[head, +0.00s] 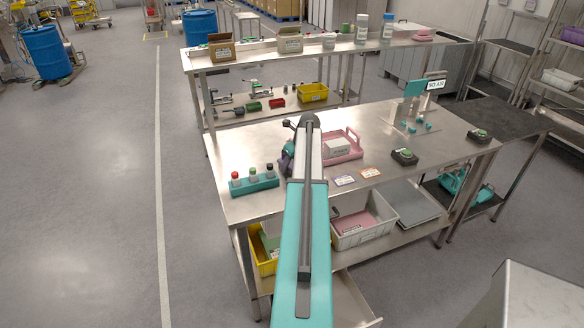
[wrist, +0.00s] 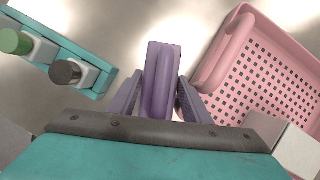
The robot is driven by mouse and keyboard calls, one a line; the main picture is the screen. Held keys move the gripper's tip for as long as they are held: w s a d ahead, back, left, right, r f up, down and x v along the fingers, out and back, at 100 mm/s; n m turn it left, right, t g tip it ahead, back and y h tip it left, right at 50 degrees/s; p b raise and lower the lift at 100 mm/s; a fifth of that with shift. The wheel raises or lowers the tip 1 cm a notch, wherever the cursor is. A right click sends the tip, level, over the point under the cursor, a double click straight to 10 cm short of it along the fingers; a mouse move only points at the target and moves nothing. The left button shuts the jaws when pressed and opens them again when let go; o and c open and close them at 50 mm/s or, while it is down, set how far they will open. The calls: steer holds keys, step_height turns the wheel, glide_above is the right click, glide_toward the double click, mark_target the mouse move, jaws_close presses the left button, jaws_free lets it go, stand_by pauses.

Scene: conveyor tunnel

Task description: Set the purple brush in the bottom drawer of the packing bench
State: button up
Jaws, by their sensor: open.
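The purple brush (wrist: 163,62) lies on the steel bench top (head: 235,205), between the teal rack and the pink tray. In the head view a purple part of it (head: 286,163) shows beside my arm, which hides the rest. My gripper (wrist: 161,84) is open, its two fingers on either side of the brush in the wrist view; whether they touch it is unclear. In the head view my arm covers the gripper. A grey metal drawer (head: 354,305) shows pulled out low under the packing bench, partly behind my arm; its inside is mostly hidden.
A teal rack (head: 255,186) with three capped bottles stands left of the brush. A pink tray (head: 351,153) holding a white box sits right. Yellow (head: 259,262) and white (head: 365,237) bins stand on the lower shelf. Open floor lies left of the bench.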

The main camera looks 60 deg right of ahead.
steer(key=c, duration=0.9)
steer(key=shift+o, duration=0.2)
steer(key=shift+r, duration=0.25)
steer(key=shift+s+r+b, duration=0.1)
steer(key=shift+r+b, duration=0.95)
steer(key=shift+r, duration=0.45)
steer(key=s+a+b, duration=0.1)
steer(key=s, duration=0.3)
steer(key=s+a+r+b, duration=0.1)
steer(key=s+a, duration=0.1)
steer(key=s, duration=0.3)
steer(key=s+a+b, duration=0.2)
steer(key=s, duration=0.2)
steer(key=shift+s+r, duration=0.15)
steer(key=shift+s, duration=0.2)
steer(key=shift+s+a+r, duration=0.15)
steer(key=shift+s, duration=0.5)
